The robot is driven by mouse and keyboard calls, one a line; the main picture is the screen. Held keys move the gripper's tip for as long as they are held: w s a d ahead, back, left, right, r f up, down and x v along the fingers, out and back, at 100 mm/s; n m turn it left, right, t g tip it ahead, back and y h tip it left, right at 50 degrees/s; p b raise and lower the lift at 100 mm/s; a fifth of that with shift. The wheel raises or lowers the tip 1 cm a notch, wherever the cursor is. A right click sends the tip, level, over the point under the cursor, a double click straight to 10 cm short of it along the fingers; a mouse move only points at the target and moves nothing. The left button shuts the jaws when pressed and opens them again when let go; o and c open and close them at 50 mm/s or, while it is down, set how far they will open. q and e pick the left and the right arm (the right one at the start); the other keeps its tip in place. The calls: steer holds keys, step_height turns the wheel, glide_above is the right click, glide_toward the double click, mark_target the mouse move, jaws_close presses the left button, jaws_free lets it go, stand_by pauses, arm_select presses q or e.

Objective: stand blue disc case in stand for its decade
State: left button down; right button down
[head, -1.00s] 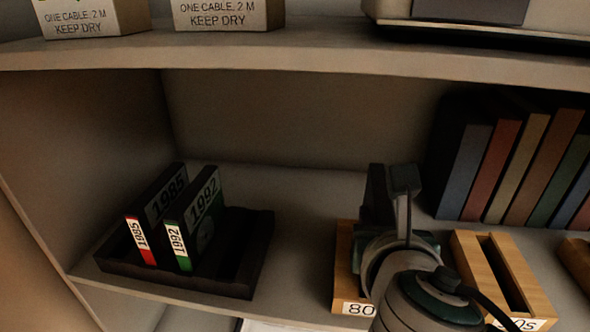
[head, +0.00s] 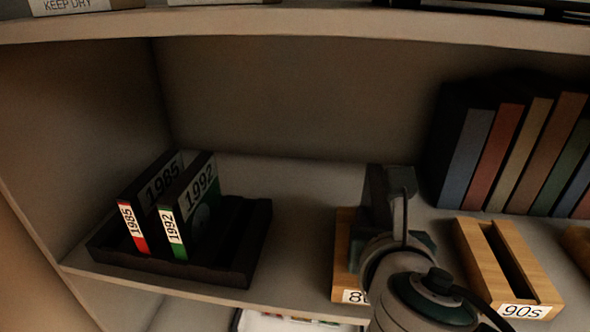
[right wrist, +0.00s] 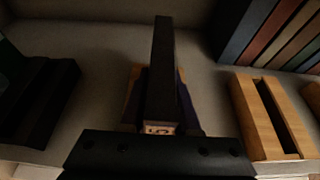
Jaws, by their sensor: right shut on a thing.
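My right gripper (head: 388,198) is shut on a dark upright disc case, over the wooden 80s stand (head: 343,262) in the head view. In the right wrist view the case (right wrist: 161,75) stands on edge between the fingers, with a pale label at its near end; its colour is too dark to tell. The 80s stand shows behind and below it, so I cannot tell whether the case is in the slot. The wooden 90s stand (head: 510,265) is to the right, its slot empty. My left gripper is not in view.
A dark rack (head: 225,272) at the left holds a red-labelled 1985 case (head: 133,222) and a green-labelled 1992 case (head: 172,235). Several books (head: 500,150) stand at the back right. The upper shelf edge (head: 300,28) runs overhead. Shelf between rack and 80s stand is clear.

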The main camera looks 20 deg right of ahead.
steer(key=c, duration=0.6)
jaws_free()
steer(key=shift+o, duration=0.2)
steer(key=s+a+p, duration=0.1)
steer(key=s+a, duration=0.3)
steer(key=s, duration=0.2)
steer(key=shift+s, duration=0.4)
steer(key=shift+a, duration=0.1)
